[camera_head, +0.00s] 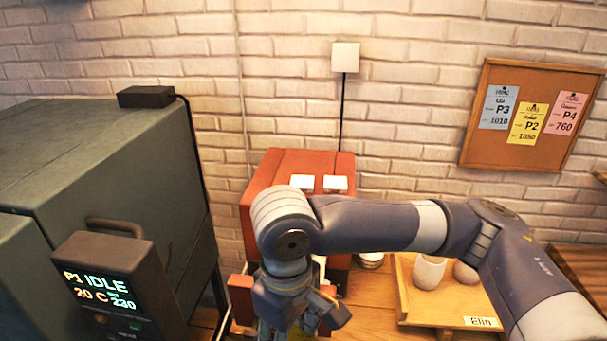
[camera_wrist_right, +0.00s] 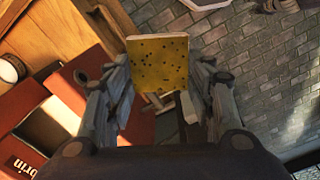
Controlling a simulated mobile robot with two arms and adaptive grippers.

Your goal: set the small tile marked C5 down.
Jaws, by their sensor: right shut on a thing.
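A small square yellow tile with dark specks (camera_wrist_right: 158,62) is between the fingers of my right gripper (camera_wrist_right: 160,84) in the wrist view. The gripper is shut on it by its sides. No C5 marking is readable on the face that shows. In the head view my right gripper (camera_head: 292,318) hangs low in front of the red box (camera_head: 300,163), its fingertips cut off by the bottom edge. What lies under the tile is partly hidden by the gripper. My left gripper is in neither view.
Two small white tiles (camera_head: 303,182) lie on the red box. A dark kiln with a display reading IDLE (camera_head: 105,285) stands at left. A wooden tray labelled Elin (camera_head: 430,317) with pale cups (camera_head: 429,272) is at right. A corkboard with cards (camera_head: 480,145) hangs behind.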

